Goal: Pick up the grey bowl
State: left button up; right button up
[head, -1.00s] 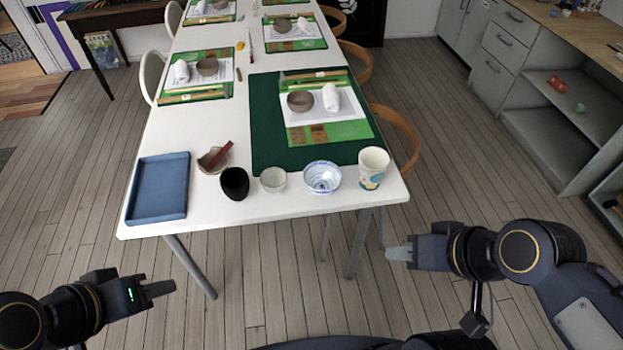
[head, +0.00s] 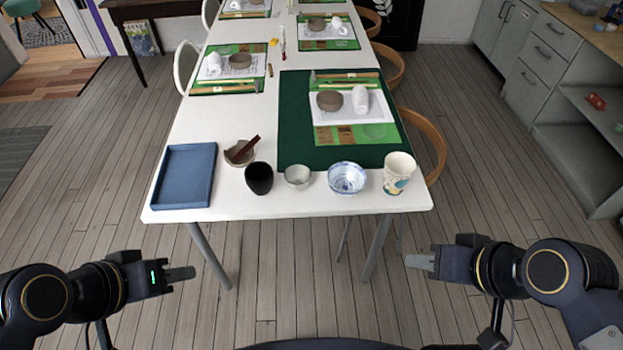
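Several bowls stand on the white table. A small pale grey bowl (head: 297,176) is in the front row, between a black cup (head: 259,178) and a blue-and-white bowl (head: 346,178). A grey-brown bowl (head: 330,101) sits on a white sheet on the green mat. Another grey-brown bowl (head: 240,153), with a dark red stick across it, stands behind the black cup. My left gripper (head: 182,274) and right gripper (head: 420,262) are in front of the table's near edge, apart from every bowl. Their fingers look edge-on, so I cannot tell their opening. Nothing shows in either.
A blue tray (head: 184,177) lies at the table's front left. A patterned cup (head: 398,173) stands near the front right corner. The dark green mat (head: 296,129) carries a rolled white cloth (head: 361,99). Chairs line both sides. Floor is clear before the table.

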aim_at(297, 177)
jog(key=i+l+u, duration=0.25)
jog(key=u, duration=0.15)
jog(key=i+l+u, duration=0.2)
jog(key=u, duration=0.15)
jog(key=i+l+u, duration=0.15)
jog(key=l+u, duration=0.25)
